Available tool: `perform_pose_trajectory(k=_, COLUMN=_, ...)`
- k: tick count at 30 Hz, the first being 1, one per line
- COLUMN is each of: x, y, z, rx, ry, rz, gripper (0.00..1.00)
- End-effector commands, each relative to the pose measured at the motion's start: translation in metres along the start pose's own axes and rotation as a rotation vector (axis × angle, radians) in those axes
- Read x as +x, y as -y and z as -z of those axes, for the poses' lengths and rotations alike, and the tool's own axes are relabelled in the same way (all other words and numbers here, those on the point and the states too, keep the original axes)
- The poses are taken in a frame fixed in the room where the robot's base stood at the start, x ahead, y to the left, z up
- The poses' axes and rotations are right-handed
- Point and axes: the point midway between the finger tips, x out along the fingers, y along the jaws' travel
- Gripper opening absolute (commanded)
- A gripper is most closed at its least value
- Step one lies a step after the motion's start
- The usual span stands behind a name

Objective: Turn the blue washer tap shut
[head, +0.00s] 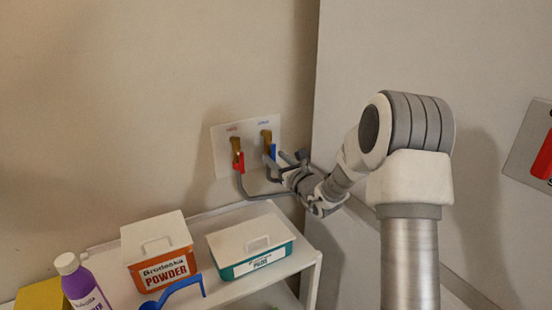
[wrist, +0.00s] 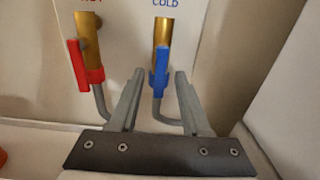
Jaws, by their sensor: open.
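The blue washer tap (wrist: 160,72) is a blue lever on a brass valve under the label COLD in the wrist view. Its lever hangs about straight down, in line with the valve body. In the head view the blue tap (head: 273,151) is partly hidden by my gripper. My gripper (wrist: 158,75) is open, with one finger on each side of the blue lever's lower part. I cannot tell whether either finger touches it. A grey hose runs down from the valve between the fingers.
The red tap (wrist: 78,66) under the HOT label is close to the left of my gripper. Both taps sit on a white wall plate (head: 221,154). Below is a white shelf (head: 232,291) with an orange powder box (head: 160,262), a teal box (head: 252,247) and a purple bottle (head: 84,284).

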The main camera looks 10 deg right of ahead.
Motion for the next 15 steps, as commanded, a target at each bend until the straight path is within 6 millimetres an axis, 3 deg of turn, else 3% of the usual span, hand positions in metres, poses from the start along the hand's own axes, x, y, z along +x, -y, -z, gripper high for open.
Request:
perform_pose_trajectory(k=10, x=0.0043, y=-0.0002, z=0.0005, rx=0.0, ry=-0.001, rz=0.0, gripper=0.47)
perform_pose_trajectory(k=15, x=0.0041, y=-0.0002, z=0.0004, rx=0.0, ry=-0.001, rz=0.0, gripper=0.19)
